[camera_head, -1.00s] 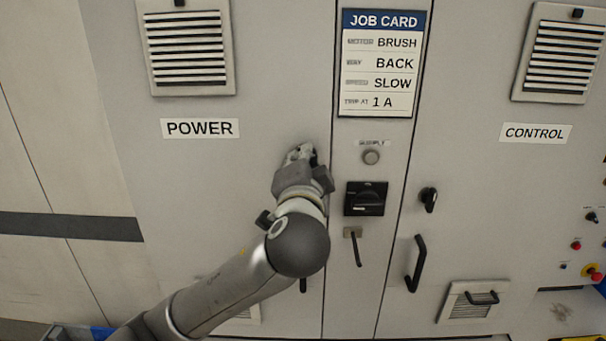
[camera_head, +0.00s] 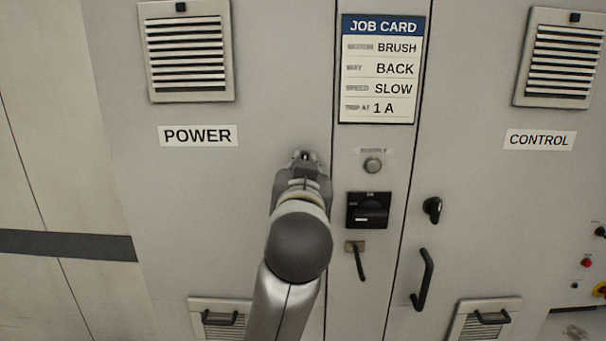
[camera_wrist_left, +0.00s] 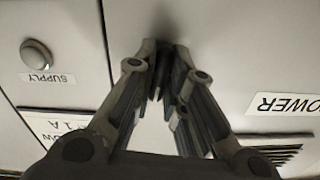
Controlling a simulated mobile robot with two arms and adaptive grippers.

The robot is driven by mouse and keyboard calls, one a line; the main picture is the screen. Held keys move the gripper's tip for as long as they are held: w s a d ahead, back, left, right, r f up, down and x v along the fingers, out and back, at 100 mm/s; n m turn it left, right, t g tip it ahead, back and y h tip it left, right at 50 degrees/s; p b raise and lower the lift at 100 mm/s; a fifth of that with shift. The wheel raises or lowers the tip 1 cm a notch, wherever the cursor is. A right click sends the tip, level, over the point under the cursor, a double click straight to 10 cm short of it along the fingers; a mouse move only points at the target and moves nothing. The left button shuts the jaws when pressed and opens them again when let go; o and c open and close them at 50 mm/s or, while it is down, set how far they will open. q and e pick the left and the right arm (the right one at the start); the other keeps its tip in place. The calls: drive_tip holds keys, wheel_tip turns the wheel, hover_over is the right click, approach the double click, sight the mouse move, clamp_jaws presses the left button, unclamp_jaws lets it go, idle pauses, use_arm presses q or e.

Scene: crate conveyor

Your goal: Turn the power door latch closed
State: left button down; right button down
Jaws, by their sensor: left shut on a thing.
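The POWER door (camera_head: 180,220) is the grey panel on the left, with its label (camera_head: 198,135) on it. It looks flush with the cabinet front. My left gripper (camera_head: 304,158) is at this door's right edge, left of the supply lamp, shut on the power door latch. The latch is almost wholly hidden by the fingers, so I cannot tell its angle. In the left wrist view the gripper (camera_wrist_left: 166,58) has its fingertips close together against the door face. My right gripper is not in view.
To the right are the supply lamp (camera_head: 372,165), a black rotary switch (camera_head: 368,210) and a small lever (camera_head: 360,260). The CONTROL door has a black latch (camera_head: 432,209) and a handle (camera_head: 423,280). The job card (camera_head: 381,69) hangs above.

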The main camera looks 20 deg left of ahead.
sight(304, 108)
use_arm(q)
drive_tip(key=shift+n, duration=0.7)
drive_tip(key=c, duration=1.5)
unclamp_jaws()
wheel_tip(304, 108, up, 10)
drive_tip(key=shift+r, duration=0.1)
